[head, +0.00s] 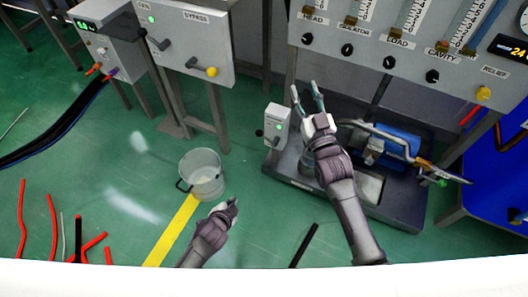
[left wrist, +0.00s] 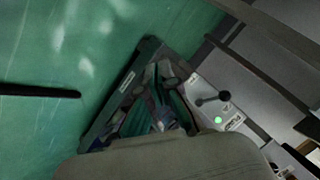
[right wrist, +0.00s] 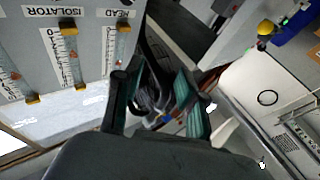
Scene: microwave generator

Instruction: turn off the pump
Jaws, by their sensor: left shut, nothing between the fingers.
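The pump, with a blue motor (head: 396,144), stands on a dark base (head: 400,205) at the right in the head view. A small white switch box (head: 276,120) with a lit green lamp stands at its left end. In the left wrist view the box (left wrist: 232,117) shows a black lever (left wrist: 213,99) and the green lamp. My left gripper (head: 233,203) is shut and empty, low and left of the base, apart from the box. My right gripper (head: 308,92) is open and empty, above the base and right of the box; its spread fingers show in the right wrist view (right wrist: 158,95).
A glass bucket (head: 202,173) stands on the floor left of the pump. The bypass panel (head: 185,38) and the flowmeter panel (head: 400,55) with black knobs stand behind. Red and black hoses lie on the floor at left.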

